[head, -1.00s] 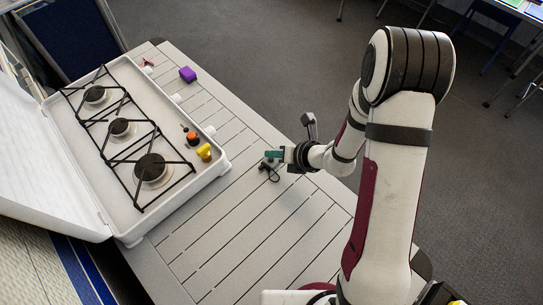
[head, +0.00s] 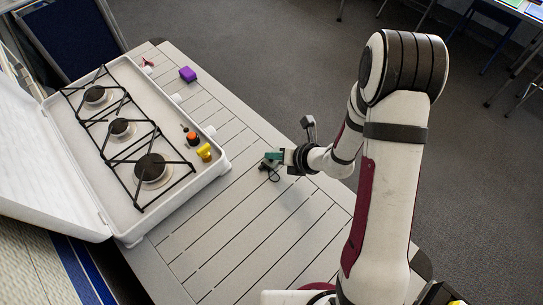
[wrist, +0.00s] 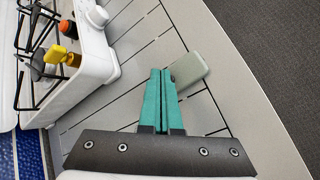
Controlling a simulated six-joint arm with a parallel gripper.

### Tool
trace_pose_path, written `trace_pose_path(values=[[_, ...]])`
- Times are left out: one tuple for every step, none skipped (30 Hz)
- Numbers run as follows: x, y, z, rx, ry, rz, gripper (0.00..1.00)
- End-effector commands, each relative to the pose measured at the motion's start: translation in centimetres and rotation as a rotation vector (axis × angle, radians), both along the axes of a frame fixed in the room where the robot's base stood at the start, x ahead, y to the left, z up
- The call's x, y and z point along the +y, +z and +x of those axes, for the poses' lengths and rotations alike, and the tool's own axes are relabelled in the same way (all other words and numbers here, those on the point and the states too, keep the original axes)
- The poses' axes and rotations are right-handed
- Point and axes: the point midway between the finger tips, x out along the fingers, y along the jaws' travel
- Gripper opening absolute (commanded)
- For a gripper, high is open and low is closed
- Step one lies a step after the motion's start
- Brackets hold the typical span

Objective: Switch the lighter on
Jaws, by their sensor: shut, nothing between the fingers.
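My gripper (head: 271,157) is low over the slatted table, to the right of the stove. In the wrist view its two green fingers (wrist: 161,73) are together with nothing between them. A pale grey-green block (wrist: 188,68) lies on the table just to the right of the fingertips; I cannot tell whether they touch. I cannot tell for sure which thing is the lighter. An orange-and-black piece (head: 193,138) and a yellow piece (head: 204,152) sit at the stove's near right corner. They also show at the upper left of the wrist view.
The white stove (head: 128,226) with black grates stands open on the left. A white knob (wrist: 97,16) sticks out of its side. A purple block (head: 187,74) lies at the table's far end. The table (head: 225,250) is clear in front of the gripper.

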Motion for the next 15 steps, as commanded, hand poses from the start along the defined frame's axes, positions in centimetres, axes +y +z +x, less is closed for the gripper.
trace_pose_path(values=[[0.0,0.0,0.0,0.0,0.0,0.0,0.0],[0.0,0.0,0.0,0.0,0.0,0.0,0.0],[0.0,-0.02,0.0,0.0,0.0,0.0,0.0],[0.0,-0.02,-0.01,0.0,0.0,0.0,0.0],[0.0,-0.05,-0.01,0.0,0.0,0.0,0.0],[0.0,-0.08,0.0,0.0,0.0,0.0,0.0],[-0.01,-0.11,-0.01,0.0,0.0,0.0,0.0],[0.0,-0.12,0.0,0.0,0.0,0.0,0.0],[0.0,-0.11,0.01,0.0,0.0,0.0,0.0],[0.0,-0.11,0.01,0.0,0.0,0.0,0.0],[0.0,-0.08,0.0,0.0,0.0,0.0,0.0],[0.0,0.01,0.01,0.0,0.0,0.0,0.0],[0.0,0.12,0.01,-0.001,-0.001,0.0,0.0],[0.0,0.28,0.01,-0.001,-0.001,0.0,0.0],[0.0,0.53,0.02,-0.002,-0.001,0.0,0.0]])
